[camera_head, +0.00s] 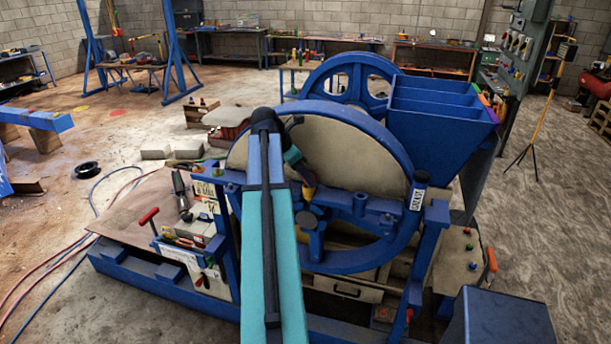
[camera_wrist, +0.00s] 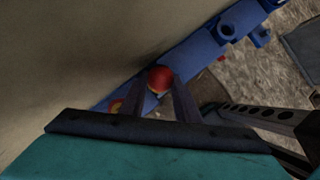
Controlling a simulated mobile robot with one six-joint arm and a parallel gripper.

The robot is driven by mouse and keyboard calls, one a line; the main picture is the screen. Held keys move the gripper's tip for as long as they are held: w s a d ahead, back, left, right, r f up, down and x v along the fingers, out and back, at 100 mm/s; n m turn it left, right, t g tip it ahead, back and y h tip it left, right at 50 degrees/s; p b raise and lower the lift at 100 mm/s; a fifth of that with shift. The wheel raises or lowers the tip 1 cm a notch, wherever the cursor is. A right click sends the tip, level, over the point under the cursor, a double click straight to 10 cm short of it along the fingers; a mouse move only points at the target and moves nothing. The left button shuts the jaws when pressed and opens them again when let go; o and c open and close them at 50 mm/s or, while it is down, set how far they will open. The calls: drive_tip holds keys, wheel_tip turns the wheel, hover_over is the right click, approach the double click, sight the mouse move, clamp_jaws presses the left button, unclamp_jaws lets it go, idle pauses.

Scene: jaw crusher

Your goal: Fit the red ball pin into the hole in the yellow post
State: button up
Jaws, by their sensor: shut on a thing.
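The red ball pin (camera_wrist: 159,78) shows in the wrist view as a round red head between the two fingers of my gripper (camera_wrist: 161,86). My gripper is shut on it. The pin's shank is hidden below the ball. In the head view, my arm reaches to the big blue wheel, and a small yellow-orange piece (camera_head: 308,191) shows beside its end; I cannot tell whether this is the yellow post. A yellow and red patch (camera_wrist: 115,106) lies left of the fingers in the wrist view. The post's hole is not visible in either view.
A blue beam (camera_wrist: 195,60) runs diagonally below the fingers, with a pale wall-like surface (camera_wrist: 70,50) close at left. The blue wheel (camera_head: 375,125) and blue hopper (camera_head: 440,120) stand around my arm. Open floor lies at right.

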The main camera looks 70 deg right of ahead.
drive_tip(key=shift+f, duration=0.4)
drive_tip(key=o, duration=1.2)
drive_tip(key=shift+w+r, duration=0.1)
drive_tip(key=shift+r, duration=0.05)
drive_tip(key=shift+w+a+r+b, duration=0.2)
drive_tip(key=shift+r+b, duration=0.15)
drive_tip(key=shift+r, duration=0.1)
drive_tip(key=shift+b+v, duration=1.9)
drive_tip(key=shift+v, duration=4.35)
drive_tip(key=shift+s+a, duration=0.1)
drive_tip(key=shift+a, duration=0.05)
